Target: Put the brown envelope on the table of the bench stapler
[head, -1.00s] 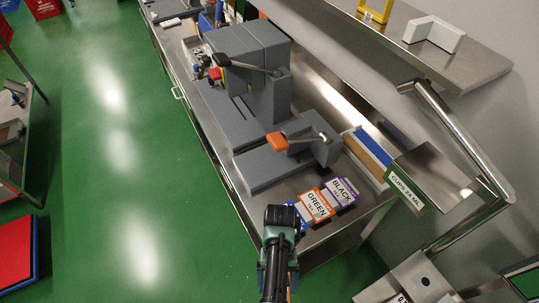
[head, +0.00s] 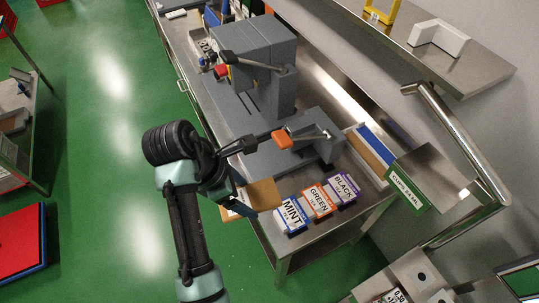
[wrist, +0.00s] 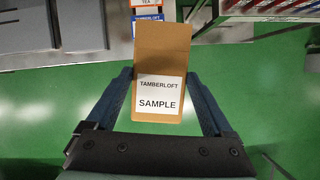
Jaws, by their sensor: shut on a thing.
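My gripper (wrist: 160,78) is shut on the brown envelope (wrist: 161,50), with one finger on each side of it. The envelope has a white label reading TAMBERLOFT SAMPLE. In the head view the envelope (head: 264,193) is held by the bench's front edge, left of the tea boxes and nearer than the grey machines. The nearer grey machine, with an orange-tipped lever (head: 283,140), appears to be the bench stapler. Its flat grey table (head: 268,163) lies beyond the envelope, partly hidden by my arm.
MINT (head: 291,214), GREEN (head: 318,200) and BLACK (head: 343,187) tea boxes stand in a row right of the envelope. A larger grey machine (head: 256,45) stands farther back. A steel bin labelled CUPS (head: 408,192) is at right. Green floor is open at left.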

